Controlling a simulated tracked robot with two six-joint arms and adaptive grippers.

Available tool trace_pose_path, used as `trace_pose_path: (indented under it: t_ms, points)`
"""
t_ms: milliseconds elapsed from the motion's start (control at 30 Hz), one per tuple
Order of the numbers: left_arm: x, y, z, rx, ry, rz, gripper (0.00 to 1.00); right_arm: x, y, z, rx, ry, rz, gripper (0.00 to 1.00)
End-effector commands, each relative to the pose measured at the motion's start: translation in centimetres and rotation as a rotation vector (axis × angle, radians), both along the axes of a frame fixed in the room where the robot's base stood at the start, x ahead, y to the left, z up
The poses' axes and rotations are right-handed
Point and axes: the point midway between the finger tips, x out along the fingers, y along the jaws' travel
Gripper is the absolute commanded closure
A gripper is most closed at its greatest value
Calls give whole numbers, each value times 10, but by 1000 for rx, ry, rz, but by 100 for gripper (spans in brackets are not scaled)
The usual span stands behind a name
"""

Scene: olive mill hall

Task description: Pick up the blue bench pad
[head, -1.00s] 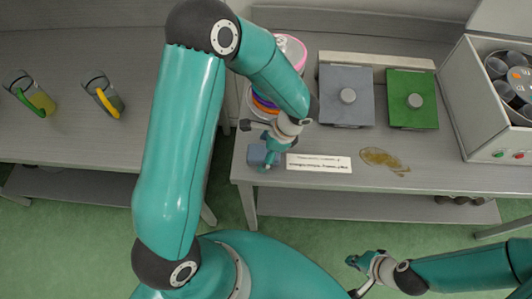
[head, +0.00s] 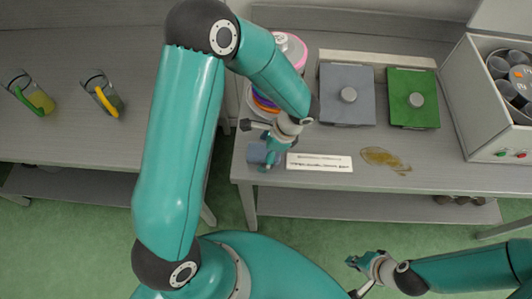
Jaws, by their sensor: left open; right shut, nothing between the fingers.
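The blue bench pad (head: 255,153) is a small grey-blue block at the front left corner of the right-hand bench, left of a white label card. My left gripper (head: 267,158) is open, right at the pad and partly covering it. I cannot tell whether the fingers touch the pad or are around it. My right gripper (head: 352,275) is shut and empty, low over the floor in front of the bench.
The label card (head: 320,162) and an oily yellow-brown spill (head: 384,159) lie on the bench (head: 430,178). Grey (head: 346,110) and green (head: 412,112) lidded boxes stand behind, with a machine (head: 480,130) at right. Coloured rings (head: 292,48) are partly hidden by my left arm. Two jugs stand left.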

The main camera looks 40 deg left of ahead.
Motion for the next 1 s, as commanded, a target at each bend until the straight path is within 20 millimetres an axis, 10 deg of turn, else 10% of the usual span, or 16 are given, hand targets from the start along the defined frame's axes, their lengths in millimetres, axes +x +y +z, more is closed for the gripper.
trace_pose_path:
  t_ms: [400, 1000]
  points:
    - [0, 0, 0, 0, 0, -1, 60, 0, 0, 0, 0, 0, 0, 100]
    - [1, -1, 15, 0, -4, 0, 60, 0, 0, 7, 0, 0, 0, 100]
